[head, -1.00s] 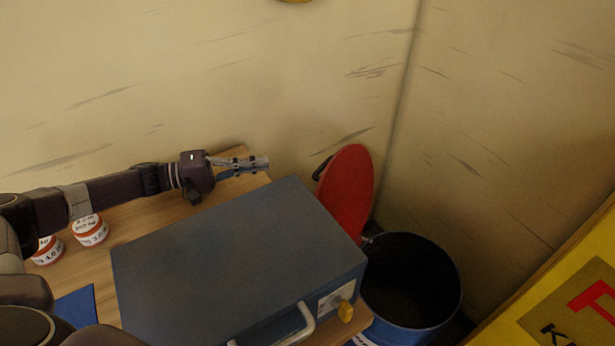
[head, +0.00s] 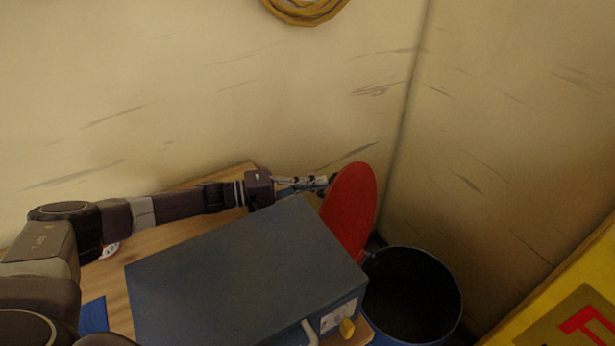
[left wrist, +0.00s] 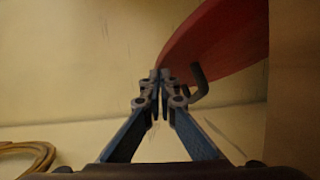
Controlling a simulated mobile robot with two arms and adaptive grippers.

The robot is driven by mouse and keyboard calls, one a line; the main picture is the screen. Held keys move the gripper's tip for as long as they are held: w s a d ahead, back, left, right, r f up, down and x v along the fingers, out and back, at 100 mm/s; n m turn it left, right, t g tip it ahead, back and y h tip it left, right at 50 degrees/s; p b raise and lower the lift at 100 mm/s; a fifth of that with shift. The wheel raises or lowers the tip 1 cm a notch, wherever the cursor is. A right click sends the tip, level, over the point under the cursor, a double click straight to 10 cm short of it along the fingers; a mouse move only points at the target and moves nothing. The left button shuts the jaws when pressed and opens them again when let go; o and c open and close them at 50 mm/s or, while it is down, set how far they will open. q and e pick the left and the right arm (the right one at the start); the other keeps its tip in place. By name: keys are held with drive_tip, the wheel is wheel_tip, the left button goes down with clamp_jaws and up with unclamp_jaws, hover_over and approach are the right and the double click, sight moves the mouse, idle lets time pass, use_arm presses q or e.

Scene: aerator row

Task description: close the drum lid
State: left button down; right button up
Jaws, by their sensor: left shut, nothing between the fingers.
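The drum (head: 412,296) is dark blue, open at the top, and stands in the corner right of the table. Its red lid (head: 349,210) stands nearly upright at the drum's back left rim. My left gripper (head: 325,182) is shut and empty, with its tips at the lid's left, back side. In the left wrist view, the shut fingertips (left wrist: 161,76) are close to the dark lid handle (left wrist: 198,86) on the red lid (left wrist: 222,42); I cannot tell whether they touch. My right gripper is not in view.
A grey box-shaped machine (head: 245,270) with a handle and yellow knob sits on the wooden table (head: 118,280), between my left arm and the drum. A yellow panel (head: 560,310) stands at right. A coiled yellow hose (head: 305,12) hangs on the wall.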

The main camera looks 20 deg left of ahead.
sight(332, 197)
use_arm(q)
drive_tip(key=shift+d, duration=0.1)
drive_tip(key=d+p, duration=0.1)
drive_tip(key=d+r+p, duration=0.1)
drive_tip(key=s+d+p, duration=0.1)
drive_tip(key=d, duration=0.1)
drive_tip(key=shift+d+r+p, duration=0.1)
drive_tip(key=shift+r+p, duration=0.15)
drive_tip(key=shift+p, duration=0.1)
drive_tip(key=shift+d+f, duration=0.1)
